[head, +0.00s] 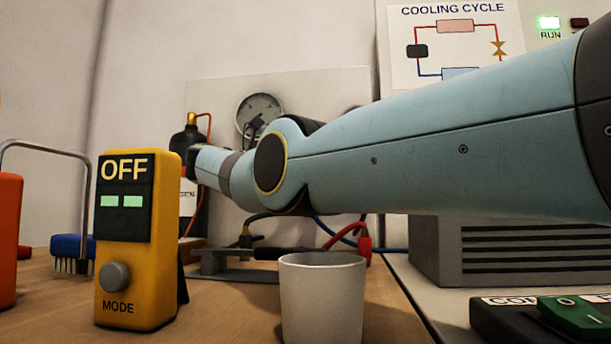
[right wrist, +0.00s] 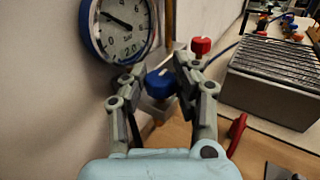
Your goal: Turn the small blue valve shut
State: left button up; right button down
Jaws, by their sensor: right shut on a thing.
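The small blue valve (right wrist: 161,83) is a blue knob below the blue-rimmed gauge (right wrist: 120,28) in the right wrist view. My right gripper (right wrist: 160,76) has one finger on each side of this knob and is shut on it. The knob's turn angle is hard to read. In the head view my right arm crosses from the right and hides the valve. A grey-rimmed gauge (head: 260,112) shows just above the arm. My left gripper is in neither view.
A red knob (right wrist: 201,46) sits right of the fingers. A grey finned box (right wrist: 283,80) stands further right. A wall poster (head: 455,45) hangs behind.

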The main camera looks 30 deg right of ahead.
jog(key=shift+f, duration=0.25)
jog(key=c, duration=1.2)
grip_release()
jog(key=shift+c, duration=0.2)
jog(key=shift+r, duration=0.1)
